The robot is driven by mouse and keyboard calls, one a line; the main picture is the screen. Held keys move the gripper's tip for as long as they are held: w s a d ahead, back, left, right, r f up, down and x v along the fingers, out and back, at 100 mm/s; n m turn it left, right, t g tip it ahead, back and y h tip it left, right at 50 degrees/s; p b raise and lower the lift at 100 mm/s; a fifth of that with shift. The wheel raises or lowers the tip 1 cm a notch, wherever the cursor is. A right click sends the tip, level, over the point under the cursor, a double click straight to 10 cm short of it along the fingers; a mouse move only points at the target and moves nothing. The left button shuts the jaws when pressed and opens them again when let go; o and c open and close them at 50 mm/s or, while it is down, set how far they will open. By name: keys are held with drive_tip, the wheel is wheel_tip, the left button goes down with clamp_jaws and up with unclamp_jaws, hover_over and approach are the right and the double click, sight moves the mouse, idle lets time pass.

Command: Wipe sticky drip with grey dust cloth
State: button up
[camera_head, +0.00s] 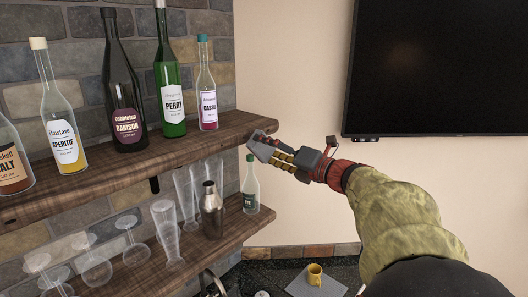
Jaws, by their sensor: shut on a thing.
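My gripper (266,147) reaches in from the right to the right end of the upper wooden shelf (226,130). It is shut on the grey dust cloth (259,148), which shows as a small grey piece at the fingertips. The cloth is close to the shelf's front right corner; I cannot tell whether it touches the wood. I cannot make out the sticky drip; it may be hidden by the gripper or too small to see.
Several bottles stand on the upper shelf; the cassis bottle (207,90) is nearest my gripper. The lower shelf (190,258) holds glasses, a shaker (211,212) and a small green bottle (250,188). Below, a yellow mug (315,274) stands on a grey mat (299,286). A dark screen (440,70) hangs right.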

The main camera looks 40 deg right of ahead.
drive_tip(key=shift+w+a, duration=0.15)
drive_tip(key=shift+w, duration=1.15)
drive_tip(key=shift+w+a, duration=0.15)
drive_tip(key=shift+w, duration=1.1)
drive_tip(key=shift+w+a, duration=0.15)
drive_tip(key=shift+w, duration=0.95)
drive_tip(key=w+d+p, duration=0.1)
drive_tip(key=d+p, duration=0.2)
drive_tip(key=d, duration=0.4)
drive_tip(key=shift+p, duration=0.3)
drive_tip(key=shift+s+a+b, duration=0.25)
drive_tip(key=shift+a+b, duration=0.05)
drive_tip(key=shift+a, duration=1.5)
drive_tip(key=shift+s+a+b, duration=0.2)
drive_tip(key=shift+a+b, duration=0.05)
drive_tip(key=shift+a, duration=1.5)
drive_tip(key=shift+s, duration=0.15)
